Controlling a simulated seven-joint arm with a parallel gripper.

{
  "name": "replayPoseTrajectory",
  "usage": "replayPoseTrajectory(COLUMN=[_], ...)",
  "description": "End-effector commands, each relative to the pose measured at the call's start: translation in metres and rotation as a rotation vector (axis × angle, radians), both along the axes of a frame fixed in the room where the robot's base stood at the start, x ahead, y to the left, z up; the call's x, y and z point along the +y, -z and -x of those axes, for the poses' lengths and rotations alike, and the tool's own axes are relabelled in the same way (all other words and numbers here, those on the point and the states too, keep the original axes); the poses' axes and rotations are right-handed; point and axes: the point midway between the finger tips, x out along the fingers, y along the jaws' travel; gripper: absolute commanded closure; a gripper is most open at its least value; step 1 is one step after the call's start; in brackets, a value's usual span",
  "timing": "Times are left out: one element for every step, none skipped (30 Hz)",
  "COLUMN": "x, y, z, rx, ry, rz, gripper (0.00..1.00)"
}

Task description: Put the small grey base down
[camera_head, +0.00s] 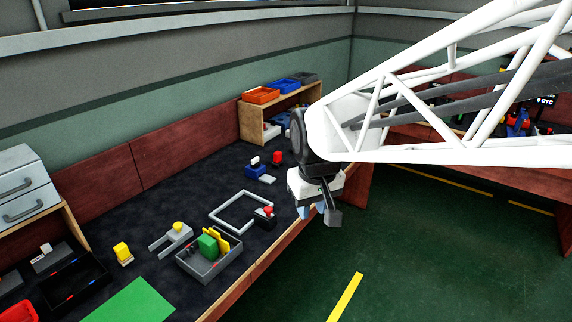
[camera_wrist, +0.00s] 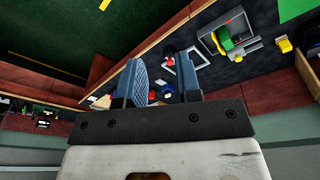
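My gripper (camera_head: 311,211) hangs over the front edge of the dark worktop in the head view. In the wrist view its two blue fingers (camera_wrist: 158,62) stand apart, with nothing held between them. A small light grey flat piece (camera_head: 267,179) lies on the worktop beside a blue block (camera_head: 255,171), left of my gripper; it may be the small grey base, but I cannot be sure. A larger grey forked piece with a yellow knob (camera_head: 178,227) lies further forward on the worktop.
A grey square frame (camera_head: 215,214) lies on the worktop beside a black block with a red knob (camera_head: 265,213). A grey tray (camera_head: 202,273) holds green and yellow pieces. A wooden shelf (camera_head: 247,119) with bins stands at the back. Green floor lies below the worktop edge.

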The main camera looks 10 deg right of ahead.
Motion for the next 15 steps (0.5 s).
replayPoseTrajectory(x=[-0.005,-0.008,-0.011,-0.014,-0.016,-0.019,-0.021,-0.023,-0.026,-0.028,-0.029,-0.031,-0.033,-0.034,-0.035], y=[-0.004,-0.004,-0.005,-0.006,-0.006,-0.007,-0.007,-0.007,-0.007,-0.007,-0.007,-0.006,-0.005,-0.005,-0.004], z=[0.014,0.022,0.032,0.039,0.047,0.057,0.064,0.072,0.081,0.089,0.095,0.104,0.109,0.115,0.121], rx=[-0.010,-0.012,-0.017,-0.021,-0.024,-0.029,-0.032,-0.036,-0.039,-0.042,-0.045,-0.049,-0.051,-0.054,-0.058], ry=[0.019,0.031,0.047,0.059,0.071,0.086,0.098,0.110,0.125,0.136,0.147,0.161,0.170,0.178,0.189], rz=[-0.002,-0.004,-0.005,-0.006,-0.008,-0.009,-0.011,-0.013,-0.014,-0.015,-0.016,-0.018,-0.019,-0.020,-0.021], gripper=[0.68,0.68,0.68,0.68,0.68,0.68,0.68,0.68,0.68,0.68,0.68,0.68,0.68,0.68,0.68])
